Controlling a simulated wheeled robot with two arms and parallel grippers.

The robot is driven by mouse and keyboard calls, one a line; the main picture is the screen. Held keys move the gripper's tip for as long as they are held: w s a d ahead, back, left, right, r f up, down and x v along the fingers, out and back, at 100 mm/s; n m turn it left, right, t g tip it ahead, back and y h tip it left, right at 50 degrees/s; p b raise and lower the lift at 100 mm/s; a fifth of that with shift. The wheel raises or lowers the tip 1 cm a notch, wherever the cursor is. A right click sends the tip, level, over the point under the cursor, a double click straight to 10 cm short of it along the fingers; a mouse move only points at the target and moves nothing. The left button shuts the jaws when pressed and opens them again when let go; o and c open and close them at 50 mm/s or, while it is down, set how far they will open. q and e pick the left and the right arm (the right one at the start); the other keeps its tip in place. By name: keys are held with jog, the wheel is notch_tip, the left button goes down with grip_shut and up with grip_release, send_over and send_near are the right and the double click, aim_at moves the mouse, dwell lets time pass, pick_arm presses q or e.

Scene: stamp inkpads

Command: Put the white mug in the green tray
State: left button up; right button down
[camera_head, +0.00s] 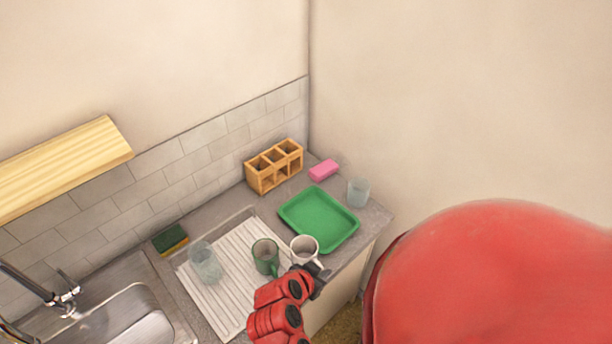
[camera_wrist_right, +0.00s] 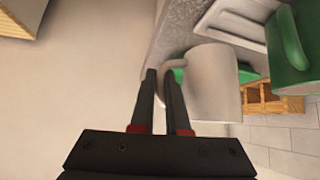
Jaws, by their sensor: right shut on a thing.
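The white mug (camera_head: 304,248) is at the front edge of the green tray, and my right gripper (camera_head: 318,270) is at its lower right side. In the right wrist view the white mug (camera_wrist_right: 212,82) is beside the fingers, and the right gripper (camera_wrist_right: 162,76) is shut on its handle. The green tray (camera_head: 318,218) lies on the counter just behind the mug and looks empty. I cannot tell whether the mug is lifted or stands on the surface. The left gripper is not in view.
A green mug (camera_head: 265,256) and a clear glass (camera_head: 204,262) stand on the white drainboard (camera_head: 228,300). Another glass (camera_head: 358,191) and a pink block (camera_head: 323,170) are near the tray. A wooden compartment box (camera_head: 274,166) is behind it. The sink (camera_head: 130,322) is at lower left.

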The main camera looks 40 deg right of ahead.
jog(key=w+d+b, duration=0.1)
jog(key=w+d, duration=0.2)
jog(key=w+d+f+b, duration=0.1)
jog(key=w+d, duration=0.3)
jog(key=w+d+b, duration=0.2)
jog(key=w+d, duration=0.1)
jog(key=d, duration=0.1)
jog(key=shift+w+d+f, duration=0.15)
jog(key=shift+w+d, duration=0.1)
jog(key=shift+w, duration=0.05)
jog(key=shift+f+b, duration=0.45)
jog(key=shift+f, duration=1.35)
jog(key=c, duration=0.9)
grip_release()
